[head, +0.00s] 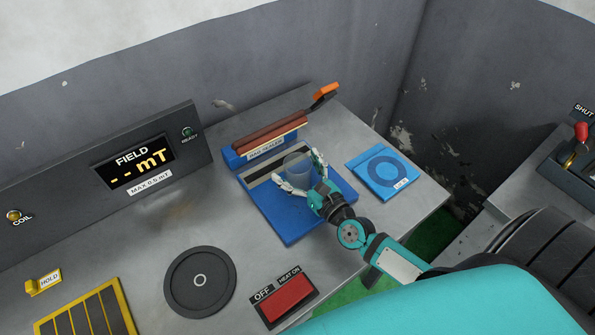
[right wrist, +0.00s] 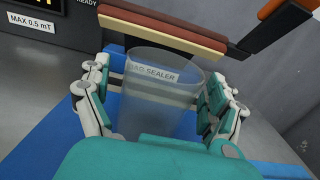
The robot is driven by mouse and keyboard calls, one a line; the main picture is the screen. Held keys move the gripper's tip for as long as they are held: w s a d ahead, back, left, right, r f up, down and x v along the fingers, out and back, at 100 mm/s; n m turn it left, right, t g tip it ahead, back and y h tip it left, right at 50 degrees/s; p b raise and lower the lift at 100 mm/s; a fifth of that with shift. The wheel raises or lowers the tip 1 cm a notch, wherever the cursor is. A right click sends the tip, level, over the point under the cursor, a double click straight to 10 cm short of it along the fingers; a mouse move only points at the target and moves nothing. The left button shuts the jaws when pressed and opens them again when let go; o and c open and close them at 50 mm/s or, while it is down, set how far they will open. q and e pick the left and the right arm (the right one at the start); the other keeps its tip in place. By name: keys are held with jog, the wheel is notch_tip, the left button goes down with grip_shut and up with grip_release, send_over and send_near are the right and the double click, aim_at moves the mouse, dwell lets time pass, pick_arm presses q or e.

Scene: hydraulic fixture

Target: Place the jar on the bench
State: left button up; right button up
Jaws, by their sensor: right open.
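The jar (head: 298,166) is a clear, bluish see-through cup. It appears upright on the blue base of the bag sealer, in front of the sealer's bar. My right gripper (head: 302,173) is open, with its fingers on either side of the jar. In the right wrist view the jar (right wrist: 160,95) stands between the spread fingers, and the sealer's label shows through it. Whether a finger touches the jar I cannot tell. The grey bench (head: 210,225) carries the sealer. My left gripper is not in view.
The bag sealer (head: 290,228) has a brown bar with an orange handle behind the jar. A blue pad with a ring (head: 384,190) lies to the right. A black disc (head: 200,281), a red heat switch (head: 288,296) and a field display (head: 133,160) are on the left side. Bare bench lies between disc and sealer.

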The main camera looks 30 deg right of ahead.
jog(key=shift+s, duration=0.1)
jog(key=shift+c, duration=0.3)
jog(key=c, duration=1.4)
jog(key=shift+o, duration=0.2)
jog(key=shift+r, duration=0.1)
